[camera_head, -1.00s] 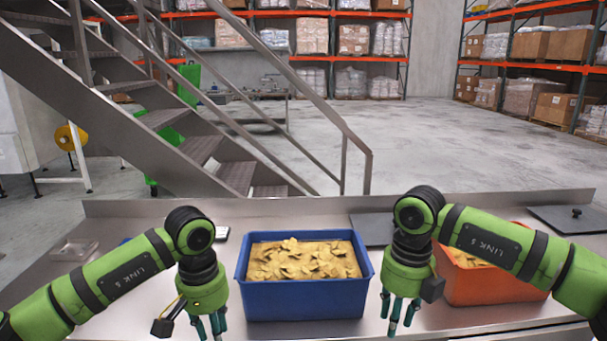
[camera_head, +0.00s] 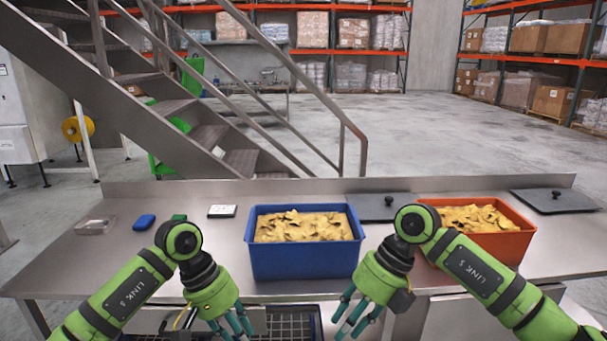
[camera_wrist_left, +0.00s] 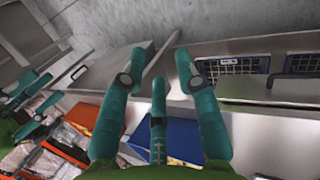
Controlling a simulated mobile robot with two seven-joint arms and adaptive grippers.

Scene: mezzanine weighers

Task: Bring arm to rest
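My left gripper (camera_head: 238,322) hangs in front of the table's front edge, left of the blue bin, in the head view. In the left wrist view its teal fingers (camera_wrist_left: 160,85) are spread apart with nothing between them. My right gripper (camera_head: 352,318) hangs in front of the table edge, at the lower right of the blue bin. Its teal fingers are apart and hold nothing. Both arms are bent, with the grippers pointing down and inward.
A blue bin (camera_head: 305,262) and an orange bin (camera_head: 490,247), both with yellow chip-like pieces, stand on the metal table (camera_head: 180,262). Dark lids (camera_head: 555,201), a blue item (camera_head: 144,221) and a scale-like device (camera_head: 222,211) lie there too. Stairs (camera_head: 170,105) rise behind.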

